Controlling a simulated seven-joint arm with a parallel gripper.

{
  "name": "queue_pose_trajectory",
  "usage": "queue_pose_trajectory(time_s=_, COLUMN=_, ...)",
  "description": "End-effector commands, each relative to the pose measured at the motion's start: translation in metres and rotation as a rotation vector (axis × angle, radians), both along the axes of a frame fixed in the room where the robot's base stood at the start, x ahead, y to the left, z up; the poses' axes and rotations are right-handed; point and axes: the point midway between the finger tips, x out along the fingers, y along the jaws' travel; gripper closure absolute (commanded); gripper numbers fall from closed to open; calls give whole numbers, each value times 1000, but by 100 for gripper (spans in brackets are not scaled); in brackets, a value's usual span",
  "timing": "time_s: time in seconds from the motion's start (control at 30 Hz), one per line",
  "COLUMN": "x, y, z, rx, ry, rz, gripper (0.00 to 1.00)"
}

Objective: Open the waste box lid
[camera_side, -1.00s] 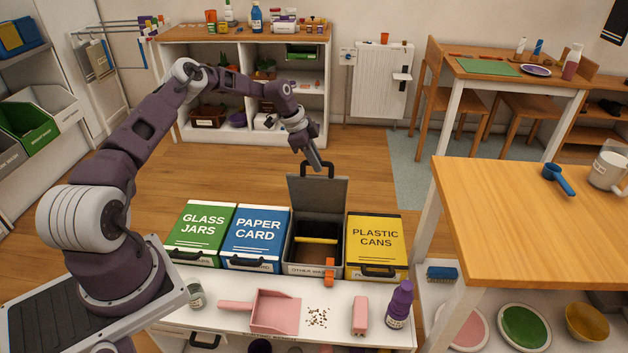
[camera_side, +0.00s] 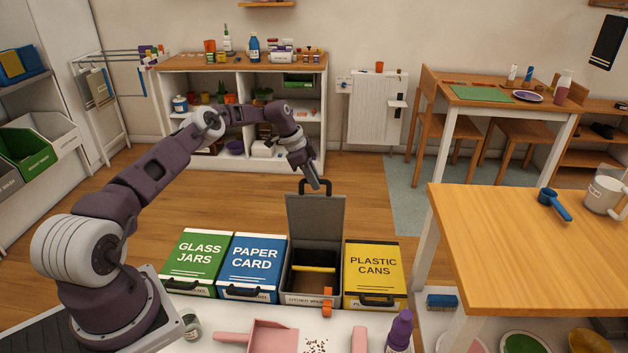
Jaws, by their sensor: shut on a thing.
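The waste box (camera_side: 312,299), labelled as other waste, stands in the row of boxes between the blue and yellow ones. Its grey lid (camera_side: 316,222) stands upright at the back, so the box is open. A yellow bar (camera_side: 314,268) shows across its dark inside. The lid's black handle (camera_side: 315,181) is at the top edge of the raised lid. My gripper (camera_side: 313,184) is at that handle, shut on it. The fingertips are small here and partly overlap the handle. An orange clip-like piece (camera_side: 327,302) is at the box's front.
Closed green (camera_side: 201,262), blue (camera_side: 253,266) and yellow (camera_side: 374,273) boxes flank it. On the white counter in front are a pink dustpan (camera_side: 268,338), crumbs (camera_side: 317,346) and a purple bottle (camera_side: 399,331). A wooden table (camera_side: 500,240) stands at the right.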

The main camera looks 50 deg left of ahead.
Motion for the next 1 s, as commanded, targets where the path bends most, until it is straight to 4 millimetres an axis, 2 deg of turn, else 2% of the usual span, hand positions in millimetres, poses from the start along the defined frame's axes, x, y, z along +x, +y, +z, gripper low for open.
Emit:
queue_pose_trajectory(time_s=0.03, x=-3, y=3, z=-4, rx=6, ry=10, rz=1, gripper=78)
queue_pose_trajectory(time_s=0.1, x=-3, y=2, z=-4, rx=5, ry=9, rz=0, gripper=64)
queue_pose_trajectory(time_s=0.13, x=-3, y=2, z=-3, rx=5, ry=8, rz=1, gripper=62)
queue_pose_trajectory(time_s=0.43, x=-2, y=1, z=1, rx=1, ry=3, rz=1, gripper=62)
queue_pose_trajectory(time_s=0.73, x=-20, y=15, z=52, rx=3, ry=4, rz=1, gripper=62)
queue_pose_trajectory(time_s=0.83, x=-23, y=17, z=62, rx=3, ry=4, rz=1, gripper=62)
queue_pose_trajectory(time_s=1.0, x=-24, y=17, z=64, rx=2, ry=5, rz=0, gripper=62)
